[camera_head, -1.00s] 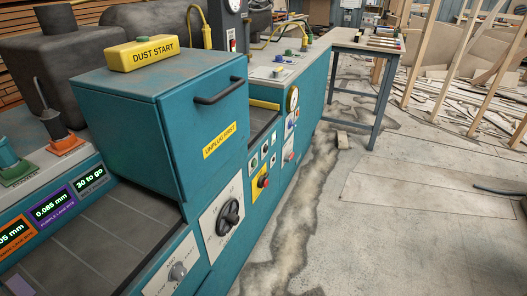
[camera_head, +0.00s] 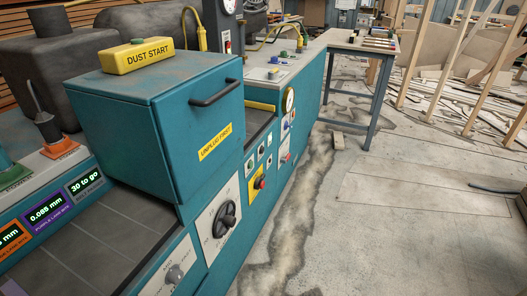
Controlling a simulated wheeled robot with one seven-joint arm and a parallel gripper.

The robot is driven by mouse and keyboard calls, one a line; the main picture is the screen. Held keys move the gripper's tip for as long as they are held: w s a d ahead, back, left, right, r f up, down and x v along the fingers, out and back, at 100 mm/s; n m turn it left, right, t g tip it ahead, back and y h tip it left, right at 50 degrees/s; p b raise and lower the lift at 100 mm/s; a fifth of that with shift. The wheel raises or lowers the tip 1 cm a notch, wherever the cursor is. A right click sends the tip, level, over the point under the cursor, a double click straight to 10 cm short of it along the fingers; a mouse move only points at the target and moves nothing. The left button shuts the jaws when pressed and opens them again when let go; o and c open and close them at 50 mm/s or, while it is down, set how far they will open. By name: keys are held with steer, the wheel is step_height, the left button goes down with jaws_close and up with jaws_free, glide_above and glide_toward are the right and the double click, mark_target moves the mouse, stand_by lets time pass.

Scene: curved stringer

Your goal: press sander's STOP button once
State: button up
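The sander is a teal machine (camera_head: 160,115) that fills the left and middle of the head view. Its front panel carries a red round button on a yellow plate (camera_head: 259,184). Small buttons on white plates (camera_head: 249,166) sit just above and right of it. Their labels are too small to read, so I cannot tell which one is marked STOP. A large black rotary knob (camera_head: 225,222) is on a white plate lower left of the red button. My gripper is not in view.
A yellow DUST START box (camera_head: 137,56) lies on the sander's hood. A black handle (camera_head: 215,93) juts from the hood's front. A side table (camera_head: 362,46) stands beyond the machine. Concrete floor (camera_head: 390,190) to the right is mostly clear, with scrap wood (camera_head: 450,90) farther back.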

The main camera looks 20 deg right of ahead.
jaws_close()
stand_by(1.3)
